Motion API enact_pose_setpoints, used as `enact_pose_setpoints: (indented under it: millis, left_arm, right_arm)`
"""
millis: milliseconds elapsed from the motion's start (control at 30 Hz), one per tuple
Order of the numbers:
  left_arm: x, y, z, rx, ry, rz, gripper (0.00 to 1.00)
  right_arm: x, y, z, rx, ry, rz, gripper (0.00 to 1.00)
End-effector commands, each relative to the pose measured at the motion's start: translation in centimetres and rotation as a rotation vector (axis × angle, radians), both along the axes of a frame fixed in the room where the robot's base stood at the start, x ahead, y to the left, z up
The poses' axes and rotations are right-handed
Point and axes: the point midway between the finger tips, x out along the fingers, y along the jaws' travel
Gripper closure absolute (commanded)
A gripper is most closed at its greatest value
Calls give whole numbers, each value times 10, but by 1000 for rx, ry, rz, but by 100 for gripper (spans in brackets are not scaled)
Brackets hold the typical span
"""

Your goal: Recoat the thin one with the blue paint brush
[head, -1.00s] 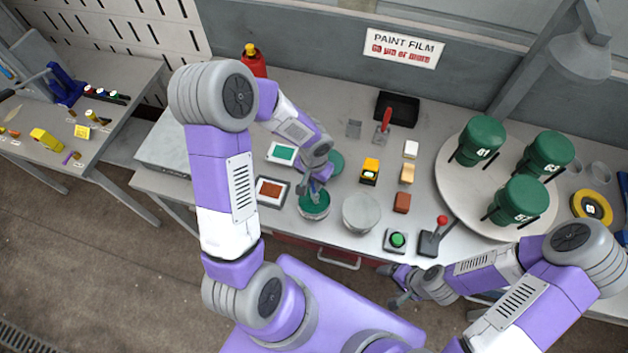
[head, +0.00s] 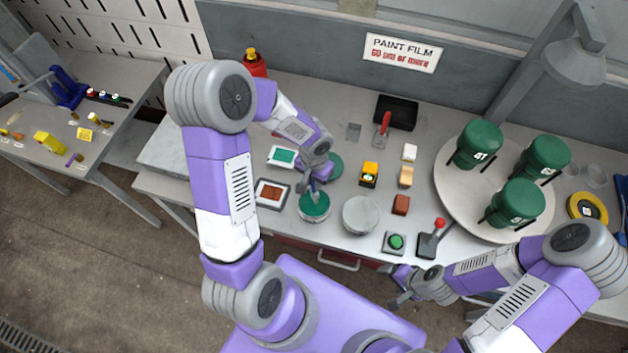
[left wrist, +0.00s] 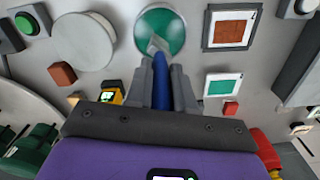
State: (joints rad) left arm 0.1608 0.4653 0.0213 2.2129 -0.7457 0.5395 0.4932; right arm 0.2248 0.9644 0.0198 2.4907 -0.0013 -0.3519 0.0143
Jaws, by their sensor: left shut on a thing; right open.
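My left gripper (head: 318,186) is shut on the blue paint brush (left wrist: 162,82). In the left wrist view the bristles point into the open tin of green paint (left wrist: 160,28); I cannot tell how deep they are. The tin (head: 314,207) also shows in the head view, just below the gripper. Three green cylinders stand on the round turntable (head: 455,205) at the right: one marked 41 (head: 479,143), one at the back right (head: 543,155) and one at the front (head: 517,203). The last two numbers are hard to read. My right gripper (head: 398,287) is open and empty by the table's front edge.
A grey round disc (head: 360,215) lies right of the tin. A green button (head: 396,241) and a red-knobbed lever (head: 431,238) are near the front edge. A yellow device (head: 369,174) and small blocks stand mid-table. A wall sign (head: 402,52) reads PAINT FILM, 60 µm or more.

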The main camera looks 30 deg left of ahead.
Motion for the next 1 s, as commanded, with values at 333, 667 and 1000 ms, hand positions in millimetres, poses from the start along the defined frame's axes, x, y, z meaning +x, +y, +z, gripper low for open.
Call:
enact_pose_setpoints:
  millis: [333,667,1000]
  left_arm:
    - [1,0,31,0,-3,0,100]
    - [1,0,43,0,-2,0,100]
    - [1,0,43,0,-2,1,100]
  right_arm:
    - [0,0,21,0,0,0,21]
    - [0,0,27,0,0,0,21]
    - [0,0,26,0,0,0,21]
